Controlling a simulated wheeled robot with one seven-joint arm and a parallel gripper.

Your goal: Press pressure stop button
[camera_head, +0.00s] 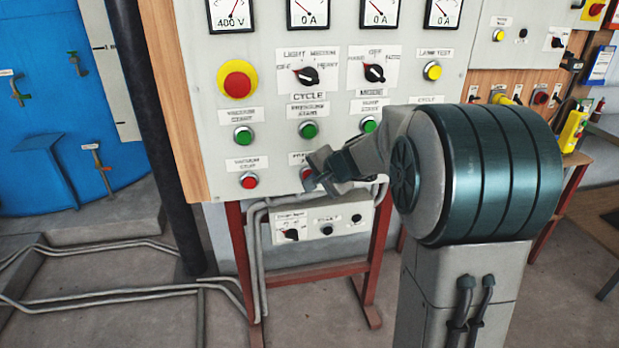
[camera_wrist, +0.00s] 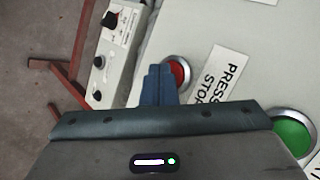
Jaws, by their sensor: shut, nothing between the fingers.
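The pressure stop button (camera_head: 307,174) is a red button in the bottom row of the grey control panel (camera_head: 210,130). My gripper partly covers it in the head view. In the wrist view the red button (camera_wrist: 179,73) shows in a metal ring beside a label (camera_wrist: 222,72) reading "PRESS... STOP". My gripper (camera_wrist: 160,72) is shut and empty, and its fingertips lie just beside the button's left edge in that view. In the head view my gripper (camera_head: 318,172) is at the panel face by the button. I cannot tell whether the fingertips touch it.
The red vacuum stop button (camera_head: 249,181) is to the left. The green pressure start button (camera_head: 308,130) is above. A smaller control box (camera_head: 320,222) hangs below on a red frame. A large red emergency-type button (camera_head: 237,85) is at upper left. Pipes run under the panel.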

